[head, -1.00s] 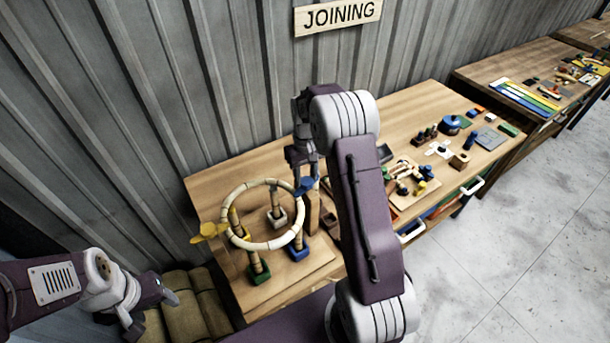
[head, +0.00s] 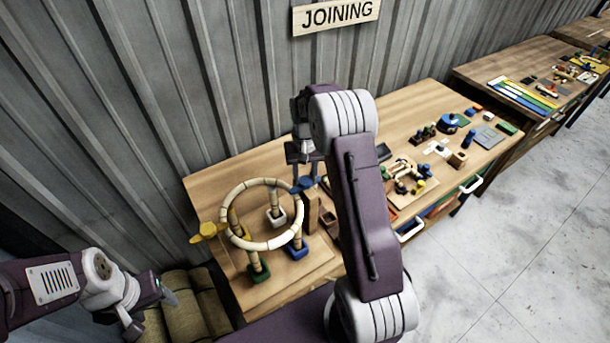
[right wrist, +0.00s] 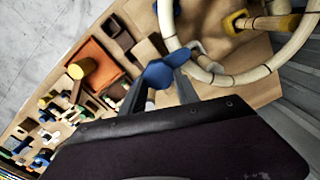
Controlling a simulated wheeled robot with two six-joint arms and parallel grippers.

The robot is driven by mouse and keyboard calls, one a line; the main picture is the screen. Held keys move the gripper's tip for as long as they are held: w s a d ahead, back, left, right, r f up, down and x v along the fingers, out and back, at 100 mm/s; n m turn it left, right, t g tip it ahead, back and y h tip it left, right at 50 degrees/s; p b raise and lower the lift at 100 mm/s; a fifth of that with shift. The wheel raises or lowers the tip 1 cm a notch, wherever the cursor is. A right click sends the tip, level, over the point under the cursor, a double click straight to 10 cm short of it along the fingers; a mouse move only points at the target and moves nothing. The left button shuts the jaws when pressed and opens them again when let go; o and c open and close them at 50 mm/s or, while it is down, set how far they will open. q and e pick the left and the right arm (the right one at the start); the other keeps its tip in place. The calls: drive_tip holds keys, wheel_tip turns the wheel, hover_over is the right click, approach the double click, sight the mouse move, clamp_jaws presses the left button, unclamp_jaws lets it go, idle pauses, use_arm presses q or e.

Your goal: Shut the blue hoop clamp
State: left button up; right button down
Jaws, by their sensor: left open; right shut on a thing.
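The blue hoop clamp (head: 301,185) sits at the right side of the pale rattan hoop (head: 234,192), which rests on several short posts. It also shows in the right wrist view (right wrist: 160,74), close to the hoop (right wrist: 212,77). My right gripper (head: 306,180) reaches down to the blue clamp from behind and is shut on it; its fingers flank the clamp in the right wrist view (right wrist: 162,80). Whether the clamp is fully closed around the hoop cannot be told. My left gripper (head: 150,303) is open and empty, low at the left, away from the hoop.
A yellow clamp (head: 207,232) sticks out at the hoop's left side. The posts have green (head: 258,272), blue (head: 297,251) and white (head: 275,219) bases. A wooden block (head: 312,211) stands beside the blue clamp. Small parts crowd the table's right; the corrugated wall is behind.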

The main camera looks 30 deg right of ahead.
sight(305, 178)
drive_tip(key=c, duration=0.9)
unclamp_jaws()
drive_tip(key=shift+r+b, duration=0.3)
drive_tip(key=shift+r, duration=0.15)
wheel_tip(305, 178, up, 8)
drive_tip(key=b, duration=0.1)
drive_tip(key=shift+b, duration=0.4)
drive_tip(key=shift+r, duration=0.1)
